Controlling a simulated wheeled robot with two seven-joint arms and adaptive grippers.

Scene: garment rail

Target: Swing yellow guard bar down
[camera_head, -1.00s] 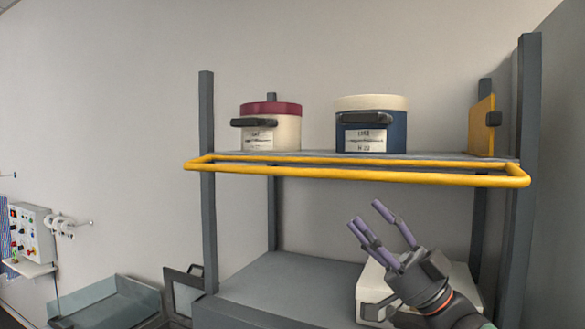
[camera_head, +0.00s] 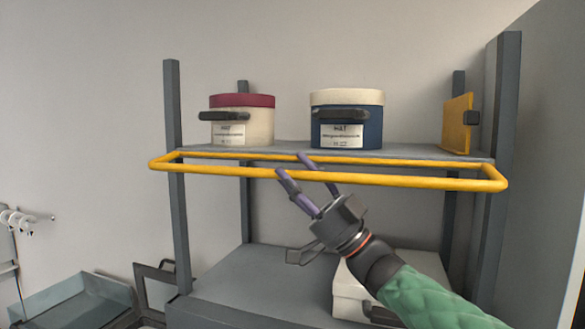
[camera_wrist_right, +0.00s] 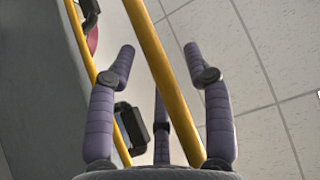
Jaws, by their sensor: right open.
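The yellow guard bar (camera_head: 400,181) is a long rectangular loop that sticks out level from the front of the upper shelf in the head view. My right gripper (camera_head: 292,164) is open, reaching up from below, with its purple fingertips at the front rail, left of its middle. In the right wrist view, the bar (camera_wrist_right: 165,75) runs between the spread fingers of the gripper (camera_wrist_right: 160,50). Whether a finger touches the bar I cannot tell. My left gripper is in neither view.
On the upper shelf (camera_head: 290,147) stand a cream box with a red lid (camera_head: 255,125), a blue box with a cream lid (camera_head: 365,130) and a yellow panel (camera_head: 457,122). A white box (camera_head: 350,290) sits on the lower shelf (camera_head: 235,275), partly behind my right arm. Grey posts (camera_head: 174,200) flank the shelves.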

